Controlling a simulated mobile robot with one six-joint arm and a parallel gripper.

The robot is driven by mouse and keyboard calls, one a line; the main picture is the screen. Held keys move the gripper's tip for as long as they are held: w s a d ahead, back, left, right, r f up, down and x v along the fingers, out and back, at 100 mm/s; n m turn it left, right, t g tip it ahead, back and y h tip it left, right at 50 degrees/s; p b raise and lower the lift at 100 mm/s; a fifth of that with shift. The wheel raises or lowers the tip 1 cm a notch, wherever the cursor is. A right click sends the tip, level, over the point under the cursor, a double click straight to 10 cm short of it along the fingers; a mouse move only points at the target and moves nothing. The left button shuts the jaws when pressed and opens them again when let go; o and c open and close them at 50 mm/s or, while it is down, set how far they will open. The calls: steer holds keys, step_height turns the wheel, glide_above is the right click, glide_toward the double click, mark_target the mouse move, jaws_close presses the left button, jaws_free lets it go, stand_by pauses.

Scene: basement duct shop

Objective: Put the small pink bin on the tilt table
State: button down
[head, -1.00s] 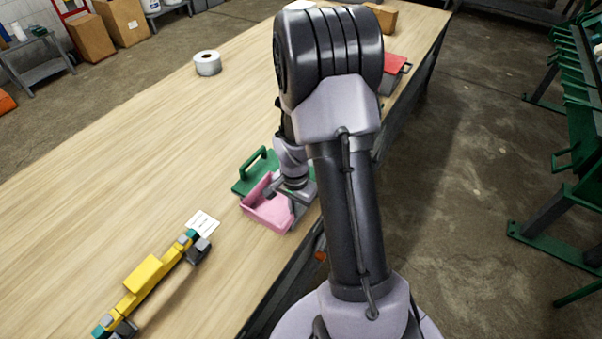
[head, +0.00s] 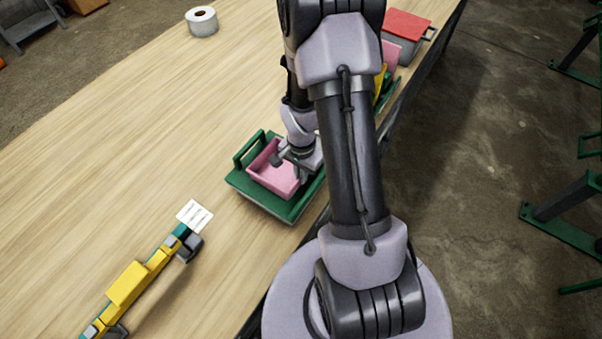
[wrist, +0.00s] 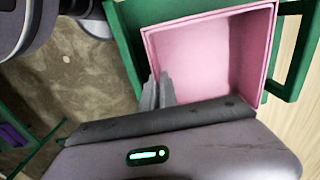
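The small pink bin (head: 272,172) is open-topped and empty. It sits upright over a green flat platform with raised handles (head: 262,202), and I cannot tell whether it touches the platform. My gripper (head: 290,168) is at the bin's right side. In the wrist view the bin (wrist: 212,55) shows its inside, and the fingers of my gripper (wrist: 158,92) are close together on either side of its near-left wall. The green platform (wrist: 128,45) shows around the bin there. Nothing in view is plainly labelled as the tilt table.
The wooden table (head: 130,150) has much clear room at left. A yellow tool (head: 130,285) and a white card (head: 195,215) lie in front. A tape roll (head: 201,21) stands behind. A red-lidded grey box (head: 405,35) is at back right, near the table edge.

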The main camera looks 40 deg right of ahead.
steer(key=c, duration=1.6)
jaws_free()
steer(key=shift+f, duration=0.1)
steer(key=shift+c, duration=0.2)
steer(key=a+r+n+t+p, duration=0.1)
steer(key=a+r+n+p, duration=0.2)
steer(key=r, duration=1.8)
steer(key=s+a+r+n+t+y, duration=0.1)
steer(key=s+a+r+n+t, duration=0.1)
steer(key=s+a+r, duration=0.3)
steer(key=s+a+r+n+t+y, duration=0.1)
steer(key=s+a+r+n, duration=0.3)
steer(key=a+r, duration=0.6)
steer(key=shift+s+a+n+t, duration=0.3)
steer(key=shift+s+t, duration=0.6)
